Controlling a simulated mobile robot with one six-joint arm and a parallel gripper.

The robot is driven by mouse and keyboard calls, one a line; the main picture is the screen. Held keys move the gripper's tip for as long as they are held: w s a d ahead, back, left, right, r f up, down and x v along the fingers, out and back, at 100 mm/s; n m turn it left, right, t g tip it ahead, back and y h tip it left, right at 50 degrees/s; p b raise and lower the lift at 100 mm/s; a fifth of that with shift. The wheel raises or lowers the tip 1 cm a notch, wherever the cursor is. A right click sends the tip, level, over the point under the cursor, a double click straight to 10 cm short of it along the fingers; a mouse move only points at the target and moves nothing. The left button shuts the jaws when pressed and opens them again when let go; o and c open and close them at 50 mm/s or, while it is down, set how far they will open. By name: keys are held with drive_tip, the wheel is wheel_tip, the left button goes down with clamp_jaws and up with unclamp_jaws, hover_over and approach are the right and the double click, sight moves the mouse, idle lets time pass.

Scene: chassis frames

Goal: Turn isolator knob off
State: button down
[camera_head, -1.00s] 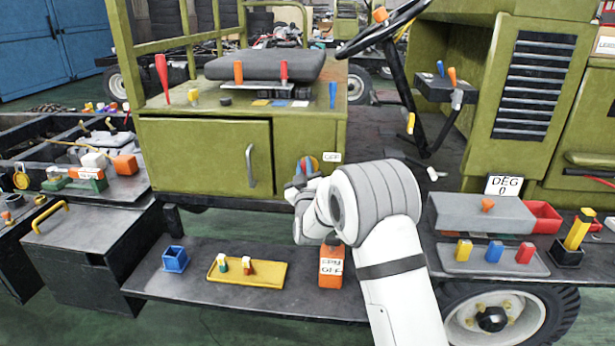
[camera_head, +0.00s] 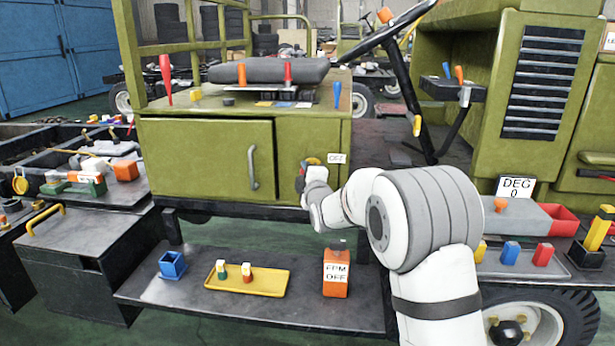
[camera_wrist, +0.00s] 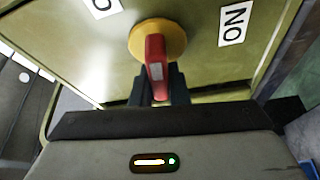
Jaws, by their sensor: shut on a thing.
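The isolator knob is a red handle (camera_wrist: 155,60) on a round yellow disc (camera_wrist: 172,36), mounted on the olive panel. In the wrist view the handle points down the picture, towards my gripper. A white "ON" label (camera_wrist: 234,22) is at its right, and a partly cut-off white label (camera_wrist: 102,6) at its upper left. My gripper (camera_wrist: 158,86) is shut on the red handle, with one dark finger on each side. In the head view my gripper (camera_head: 304,178) is at the panel's right part, and the knob is mostly hidden.
An olive cabinet door (camera_head: 205,160) with a handle is left of the knob. Below, a dark step (camera_head: 210,298) bears a blue cup (camera_head: 173,265), a yellow tray (camera_head: 222,284) and an orange labelled box (camera_head: 336,278). A steering wheel (camera_head: 395,25) is above right.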

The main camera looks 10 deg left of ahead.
drive_tip(key=shift+f+n+g+b, duration=0.2)
drive_tip(key=shift+n+g+b, duration=0.2)
drive_tip(key=shift+n, duration=0.6)
drive_tip(key=c, duration=1.4)
unclamp_jaws()
drive_tip(key=shift+s, duration=0.1)
drive_tip(key=v, duration=0.7)
drive_tip(key=shift+s, duration=0.3)
